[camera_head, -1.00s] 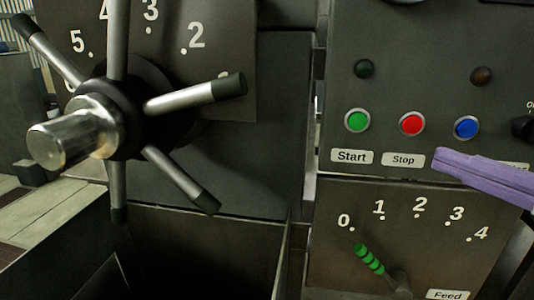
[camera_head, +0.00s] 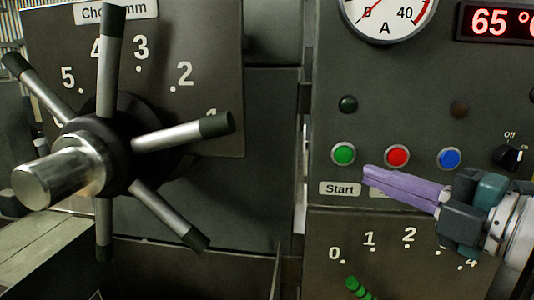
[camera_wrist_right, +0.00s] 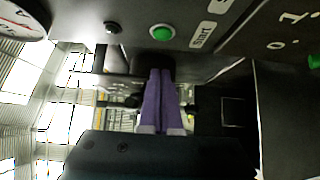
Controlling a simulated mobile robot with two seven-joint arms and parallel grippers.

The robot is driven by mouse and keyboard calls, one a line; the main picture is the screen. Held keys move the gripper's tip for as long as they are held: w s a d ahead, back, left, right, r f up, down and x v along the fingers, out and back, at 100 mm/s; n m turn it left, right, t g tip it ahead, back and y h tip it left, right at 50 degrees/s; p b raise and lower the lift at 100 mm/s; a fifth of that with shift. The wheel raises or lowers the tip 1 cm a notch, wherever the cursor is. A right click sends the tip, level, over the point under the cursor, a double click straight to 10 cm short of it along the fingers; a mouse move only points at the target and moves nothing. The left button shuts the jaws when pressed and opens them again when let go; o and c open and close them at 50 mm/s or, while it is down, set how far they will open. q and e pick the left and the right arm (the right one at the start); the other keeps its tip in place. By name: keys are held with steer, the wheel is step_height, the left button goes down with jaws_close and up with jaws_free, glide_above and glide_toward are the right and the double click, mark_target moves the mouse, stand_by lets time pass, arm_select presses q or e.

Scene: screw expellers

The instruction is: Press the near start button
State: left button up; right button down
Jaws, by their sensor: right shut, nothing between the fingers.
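The green start button (camera_head: 343,154) sits on the dark control panel, above its "Start" label (camera_head: 340,189). It also shows in the right wrist view (camera_wrist_right: 162,33), beyond the fingertips and near the top. My right gripper (camera_head: 368,174) comes in from the right with its purple fingers shut and empty. Its tips are just right of and below the green button in the head view and look apart from it. The fingers also show in the right wrist view (camera_wrist_right: 160,74), pressed together. They cover the label under the red button. My left gripper is not in view.
A red button (camera_head: 397,156) and a blue button (camera_head: 449,158) sit right of the green one. A black rotary switch (camera_head: 508,156) is farther right. A green-ringed feed lever (camera_head: 357,288) is below. A large spoked handwheel (camera_head: 100,150) stands out on the left.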

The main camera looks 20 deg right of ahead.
mark_target(348, 157)
steer(key=w, duration=0.5)
steer(key=shift+d+r+p, duration=0.1)
steer(key=shift+d+p, duration=0.25)
steer(key=shift+w+d, duration=0.35)
steer(key=shift+w, duration=0.25)
steer(key=shift+w+d+f+b, duration=0.25)
steer(key=shift+w+d+b, duration=0.1)
steer(key=shift+w+d, duration=0.15)
steer(key=shift+d, duration=0.1)
steer(key=shift+w, duration=0.1)
